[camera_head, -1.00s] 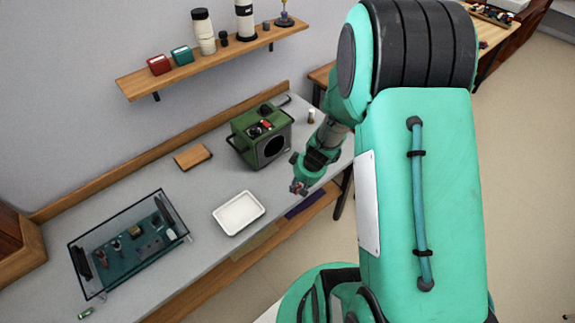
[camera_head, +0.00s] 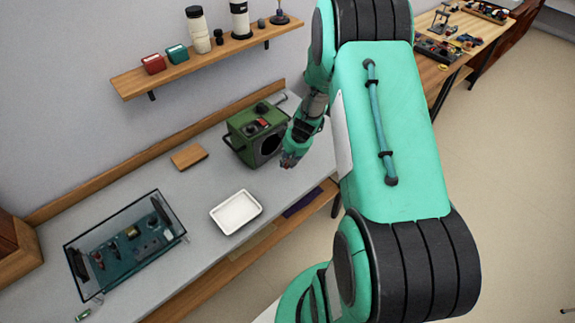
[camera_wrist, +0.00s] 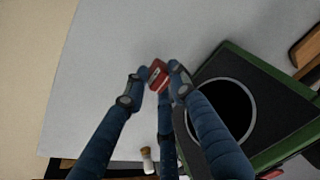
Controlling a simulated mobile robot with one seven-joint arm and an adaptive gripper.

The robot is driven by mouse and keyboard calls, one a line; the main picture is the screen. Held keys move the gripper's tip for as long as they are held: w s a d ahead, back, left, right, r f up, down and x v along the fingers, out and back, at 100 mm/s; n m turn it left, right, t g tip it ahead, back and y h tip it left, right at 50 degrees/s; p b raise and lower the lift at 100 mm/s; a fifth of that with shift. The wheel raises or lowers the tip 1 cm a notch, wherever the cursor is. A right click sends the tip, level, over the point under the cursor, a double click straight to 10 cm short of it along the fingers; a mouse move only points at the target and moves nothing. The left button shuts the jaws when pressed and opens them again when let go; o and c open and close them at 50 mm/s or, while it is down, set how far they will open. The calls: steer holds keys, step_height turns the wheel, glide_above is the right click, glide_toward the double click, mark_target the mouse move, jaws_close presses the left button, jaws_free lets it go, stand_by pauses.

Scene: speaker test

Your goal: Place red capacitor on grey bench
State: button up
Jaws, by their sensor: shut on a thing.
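The red capacitor (camera_wrist: 158,74) is between the fingertips of my gripper (camera_wrist: 155,82) in the wrist view. My gripper is shut on it, with its blue fingers around it. In the head view my gripper (camera_head: 289,160) is over the right part of the grey bench (camera_head: 226,172), in front of the green speaker box; the capacitor is too small there to make out clearly. Bare bench surface shows beyond the fingertips in the wrist view (camera_wrist: 105,55). I cannot tell whether the capacitor touches the bench.
The green speaker box (camera_head: 252,132) stands close beside my gripper. A small pale cylinder with a brown top (camera_wrist: 147,158) is near my fingers. A white tray (camera_head: 236,224), a wooden block (camera_head: 189,156) and a glass-covered circuit case (camera_head: 122,250) are farther left. Bare bench lies between them.

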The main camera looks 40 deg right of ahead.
steer(key=shift+w+d, duration=0.25)
steer(key=shift+w, duration=0.25)
steer(key=shift+f+b, duration=0.55)
steer(key=shift+f, duration=1.2)
steer(key=shift+f, duration=0.2)
steer(key=o, duration=1)
steer(key=shift+o, duration=0.2)
steer(key=shift+r, duration=0.2)
steer(key=p+v, duration=0.2)
steer(key=v, duration=1)
